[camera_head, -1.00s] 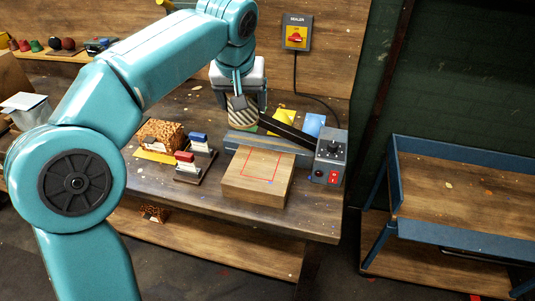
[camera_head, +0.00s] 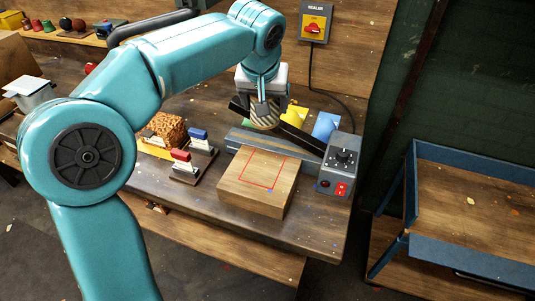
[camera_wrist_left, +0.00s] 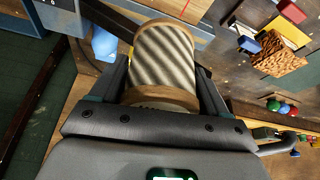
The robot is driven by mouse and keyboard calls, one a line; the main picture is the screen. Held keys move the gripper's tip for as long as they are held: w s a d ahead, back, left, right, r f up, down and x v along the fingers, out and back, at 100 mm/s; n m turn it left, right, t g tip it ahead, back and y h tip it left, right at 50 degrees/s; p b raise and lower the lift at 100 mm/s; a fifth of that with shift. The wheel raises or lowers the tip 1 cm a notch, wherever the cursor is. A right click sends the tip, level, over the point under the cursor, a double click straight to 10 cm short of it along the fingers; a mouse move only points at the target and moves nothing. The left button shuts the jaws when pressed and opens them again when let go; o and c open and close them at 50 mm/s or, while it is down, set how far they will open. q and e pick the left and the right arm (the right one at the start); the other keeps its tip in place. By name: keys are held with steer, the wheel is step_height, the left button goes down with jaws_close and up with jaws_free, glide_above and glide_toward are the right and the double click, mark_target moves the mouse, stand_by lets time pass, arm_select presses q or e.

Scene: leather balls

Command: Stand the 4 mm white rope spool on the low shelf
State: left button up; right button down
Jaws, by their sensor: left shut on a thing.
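My left gripper (camera_head: 265,108) is shut on a spool (camera_head: 264,121) with diagonal pale and dark bands and tan wooden flanges. It holds the spool above the back of the workbench, by the sealer's black arm. In the left wrist view the spool (camera_wrist_left: 165,55) lies between the two fingers (camera_wrist_left: 163,75). Whether its winding is 4 mm rope I cannot tell. The low shelf (camera_head: 240,247) is the plank under the workbench, mostly bare where visible; its rear is hidden by the bench top. My right gripper is out of view.
A wooden block with a red outline (camera_head: 255,183) stands at the bench front, beside the sealer control box (camera_head: 341,163). Red and blue stamps (camera_head: 190,160) and a brown shredded block (camera_head: 166,130) sit to its left. A blue-framed cart (camera_head: 465,205) stands right.

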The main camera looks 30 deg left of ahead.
arm_select(q)
step_height(320, 180, down, 15)
steer(key=shift+s+a+r+b, duration=0.1)
steer(key=shift+s+r+b, duration=0.05)
steer(key=shift+b, duration=0.45)
steer(key=shift+f, duration=0.2)
steer(key=shift+f, duration=0.15)
steer(key=o, duration=1.2)
